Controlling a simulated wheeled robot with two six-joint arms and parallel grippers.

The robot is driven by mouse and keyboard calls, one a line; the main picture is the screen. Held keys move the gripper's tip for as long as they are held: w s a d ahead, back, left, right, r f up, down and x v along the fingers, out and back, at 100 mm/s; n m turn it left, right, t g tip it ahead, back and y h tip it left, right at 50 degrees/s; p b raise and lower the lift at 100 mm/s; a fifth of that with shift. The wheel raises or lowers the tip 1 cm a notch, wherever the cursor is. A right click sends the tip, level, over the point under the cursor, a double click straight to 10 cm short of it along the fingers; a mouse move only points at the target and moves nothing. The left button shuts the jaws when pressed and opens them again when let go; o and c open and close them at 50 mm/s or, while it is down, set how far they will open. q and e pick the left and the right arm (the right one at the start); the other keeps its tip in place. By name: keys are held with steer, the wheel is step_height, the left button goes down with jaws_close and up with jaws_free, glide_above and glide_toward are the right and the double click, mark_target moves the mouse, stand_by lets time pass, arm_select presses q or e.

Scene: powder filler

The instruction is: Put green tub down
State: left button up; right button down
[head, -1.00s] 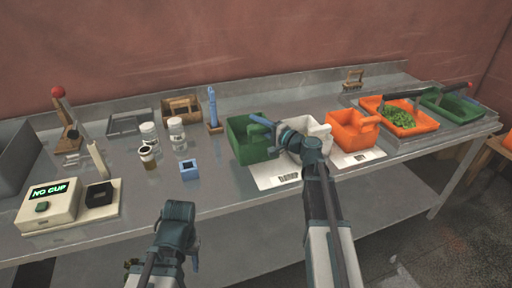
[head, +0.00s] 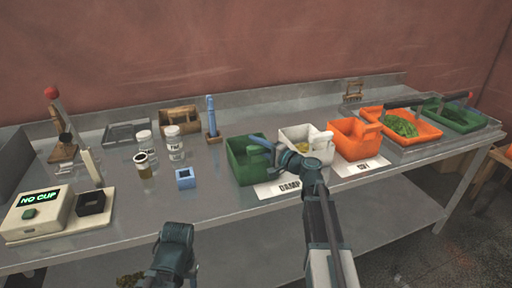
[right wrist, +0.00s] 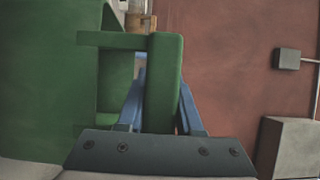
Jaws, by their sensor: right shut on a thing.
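The green tub (head: 240,172) is an open-topped box with a side handle.
A white tub (head: 298,133) and an orange tub (head: 345,135) stand to the right, with an orange tray (head: 425,132) beyond. A blue block (head: 186,178), jars (head: 174,145) and a "NO CUP" device (head: 38,213) are left. Bench between the blue block and green tub is clear.

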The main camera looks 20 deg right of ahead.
steer(key=shift+f, duration=0.15)
steer(key=c, duration=0.6)
jaws_free()
steer(key=shift+o, duration=0.2)
steer(key=shift+r, duration=0.2)
steer(key=v, duration=1.2)
steer(key=shift+s+f, duration=0.1)
steer(key=shift+f, duration=0.05)
